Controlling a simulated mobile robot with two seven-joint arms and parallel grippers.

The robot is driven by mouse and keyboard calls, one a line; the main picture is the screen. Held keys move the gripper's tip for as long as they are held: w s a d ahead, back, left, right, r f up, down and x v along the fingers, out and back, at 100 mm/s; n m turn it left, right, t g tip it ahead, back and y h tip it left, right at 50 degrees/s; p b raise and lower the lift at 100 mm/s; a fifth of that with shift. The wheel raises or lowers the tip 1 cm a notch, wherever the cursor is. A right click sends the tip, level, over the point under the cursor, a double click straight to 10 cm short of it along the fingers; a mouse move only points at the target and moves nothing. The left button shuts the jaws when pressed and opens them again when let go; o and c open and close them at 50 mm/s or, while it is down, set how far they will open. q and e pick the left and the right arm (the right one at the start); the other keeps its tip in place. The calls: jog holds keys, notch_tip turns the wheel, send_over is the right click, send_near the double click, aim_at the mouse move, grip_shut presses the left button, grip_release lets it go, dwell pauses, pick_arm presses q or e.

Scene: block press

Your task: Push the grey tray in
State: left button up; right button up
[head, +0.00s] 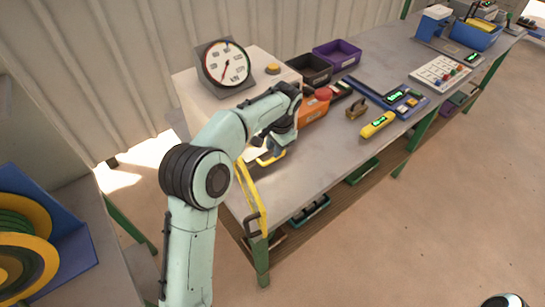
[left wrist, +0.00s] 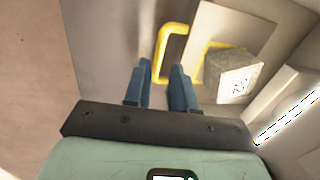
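The grey tray (left wrist: 238,24) shows in the left wrist view as a flat pale plate with a yellow handle (left wrist: 162,52) at its left side. A grey block (left wrist: 232,72) with a printed label is at the plate's lower edge. My left gripper (left wrist: 160,68) is open, with its two blue fingers apart and the handle's near end in view between them; whether they touch is unclear. In the head view my left gripper (head: 274,148) is by the yellow handle (head: 270,158) at the pale press housing's front. My arm hides most of the tray there.
A dial gauge (head: 224,63) stands on the pale press housing (head: 195,105). A yellow device (head: 377,125), a brass piece (head: 357,107) and bins (head: 337,54) are farther right. The bench front (head: 315,158) is clear.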

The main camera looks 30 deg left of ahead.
aim_at(272, 159)
pick_arm(q)
jog(key=f, duration=0.3)
jog(key=a+f, duration=0.1)
jog(key=f, duration=0.1)
jog(key=shift+w+f, duration=0.15)
jog(key=shift+w, duration=0.05)
grip_shut()
